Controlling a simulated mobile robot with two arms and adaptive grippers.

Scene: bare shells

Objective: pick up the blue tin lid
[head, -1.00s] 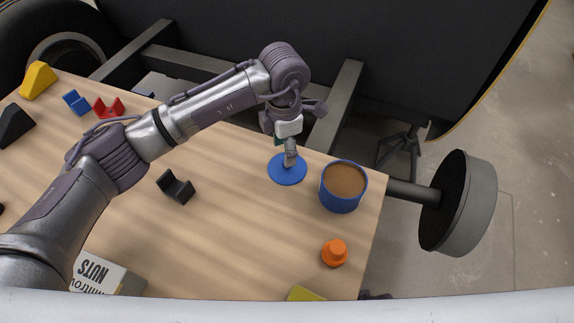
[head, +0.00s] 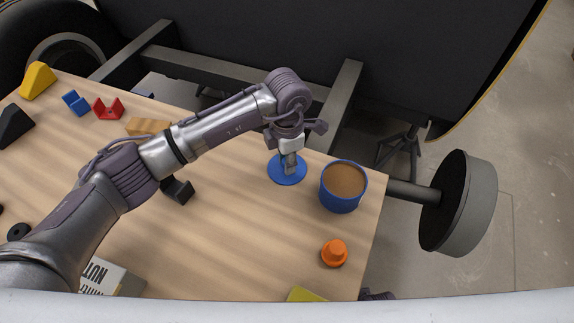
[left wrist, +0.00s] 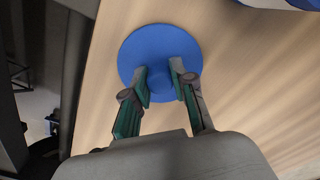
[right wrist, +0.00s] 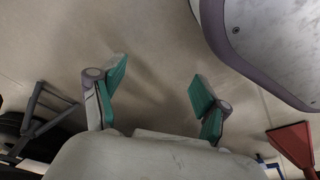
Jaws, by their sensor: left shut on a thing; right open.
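The blue tin lid (head: 287,175) is a flat round disc with a small knob, lying on the wooden table left of the blue tin. It also shows in the left wrist view (left wrist: 150,48). My left gripper (head: 289,168) is above it, pointing down. In the left wrist view its two fingers (left wrist: 162,86) are on either side of the knob and shut on it. The lid looks flat on the table; I cannot tell any gap beneath it. My right gripper (right wrist: 160,85) is open and empty, over bare floor.
The blue tin (head: 342,188) with brown contents stands close right of the lid. An orange knobbed piece (head: 334,253) is nearer the front. A black block (head: 178,190), a wooden block (head: 148,126) and a red block (head: 108,108) lie left. The table's right edge is near the tin.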

